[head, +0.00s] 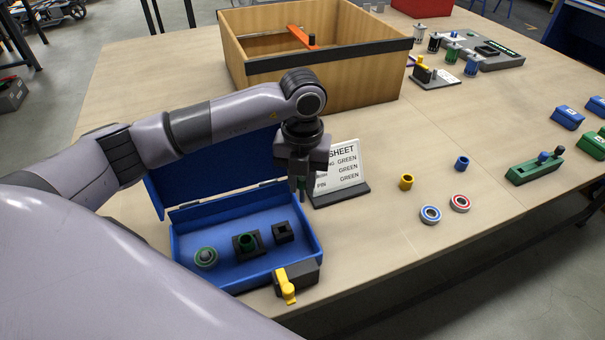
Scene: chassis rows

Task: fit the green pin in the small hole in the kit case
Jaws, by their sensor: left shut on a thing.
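The blue kit case (185,245) lies open on the table, its lid raised at the back. My left gripper (300,187) points down above the case's back right part, shut on the green pin, which is mostly hidden by the fingers. The pin is above the small-hole block, apart from it. My right gripper is not in view.
A sheet stand (340,170) stands close right of the gripper. A black block with a yellow lever (287,285) is at the case's front right corner. A wooden bin (320,75) is behind. Loose rings, including a yellow one (406,182), lie to the right.

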